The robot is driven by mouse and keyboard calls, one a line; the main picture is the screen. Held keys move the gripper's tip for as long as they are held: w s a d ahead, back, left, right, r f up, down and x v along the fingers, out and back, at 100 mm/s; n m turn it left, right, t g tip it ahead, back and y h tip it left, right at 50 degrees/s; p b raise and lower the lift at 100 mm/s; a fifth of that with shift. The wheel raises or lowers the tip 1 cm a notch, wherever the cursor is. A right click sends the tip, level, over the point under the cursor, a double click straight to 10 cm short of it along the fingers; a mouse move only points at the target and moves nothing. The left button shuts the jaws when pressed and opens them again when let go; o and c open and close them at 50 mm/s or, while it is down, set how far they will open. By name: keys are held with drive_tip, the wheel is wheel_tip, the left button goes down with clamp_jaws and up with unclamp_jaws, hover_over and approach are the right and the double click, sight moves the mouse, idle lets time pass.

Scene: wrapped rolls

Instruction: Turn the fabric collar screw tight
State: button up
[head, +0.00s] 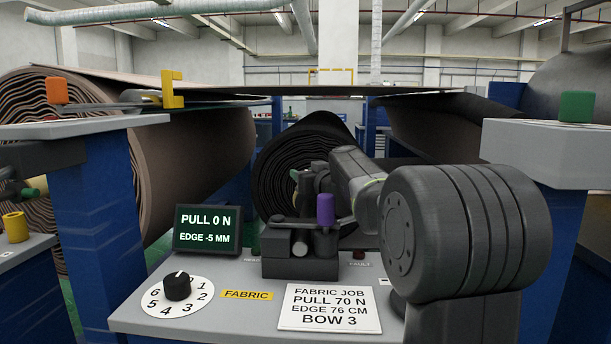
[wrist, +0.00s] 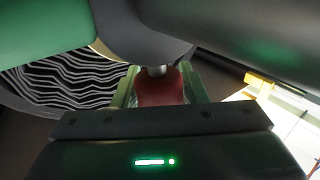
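In the wrist view a dark red knob (wrist: 160,90) on a short metal shaft sits between the two fingers of my gripper (wrist: 160,98); I take it for the collar screw. The fingers stand close on both sides of the knob, but whether they press on it is not clear. A rounded grey part (wrist: 150,45) covers the shaft's far end. In the head view my arm reaches toward the core of the black fabric roll (head: 300,150), and hides the gripper's fingers and the knob.
The console (head: 235,325) carries a display (head: 207,229) reading PULL 0 N and EDGE -5 MM, a numbered dial (head: 178,287), a job card (head: 330,308) and a black block (head: 290,267) with a purple-topped lever (head: 325,210). A brown roll (head: 190,165) stands left.

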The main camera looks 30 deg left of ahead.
drive_tip(key=shift+o, duration=1.4)
wheel_tip(320, 180, up, 10)
drive_tip(key=p, duration=0.5)
drive_tip(key=shift+p, duration=0.4)
